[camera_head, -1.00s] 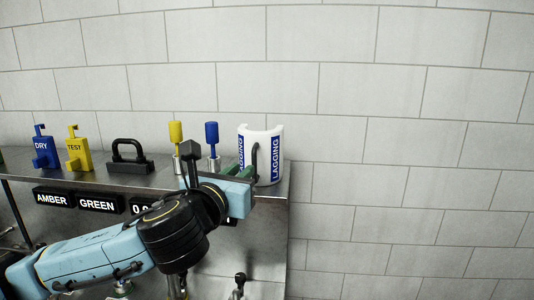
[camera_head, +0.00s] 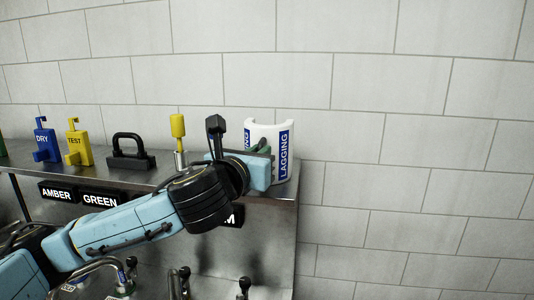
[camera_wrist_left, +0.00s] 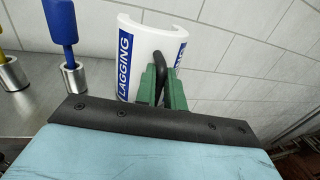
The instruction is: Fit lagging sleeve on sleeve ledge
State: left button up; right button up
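The lagging sleeve (camera_head: 284,153) is a white half-round shell with blue LAGGING labels and a dark handle. It stands upright at the right end of the metal shelf. My left gripper (camera_head: 262,149) reaches it from the front left. In the left wrist view its green fingers (camera_wrist_left: 162,84) lie close on both sides of the sleeve's dark handle (camera_wrist_left: 161,52) and look shut on it. My forearm and wrist hide the sleeve's lower left part in the head view. I cannot make out the sleeve ledge. My right gripper is not in view.
A yellow-handled tool (camera_head: 178,128) stands in a metal cup left of the sleeve. A blue-handled tool (camera_wrist_left: 62,25) shows in the left wrist view. A black handled block (camera_head: 130,155), a yellow TEST lock (camera_head: 78,145) and a blue DRY lock (camera_head: 44,143) stand further left. Valve fittings lie below.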

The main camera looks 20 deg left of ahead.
pick_arm(q)
grip_shut()
jog(key=shift+w+f, duration=0.1)
jog(key=shift+w, duration=0.1)
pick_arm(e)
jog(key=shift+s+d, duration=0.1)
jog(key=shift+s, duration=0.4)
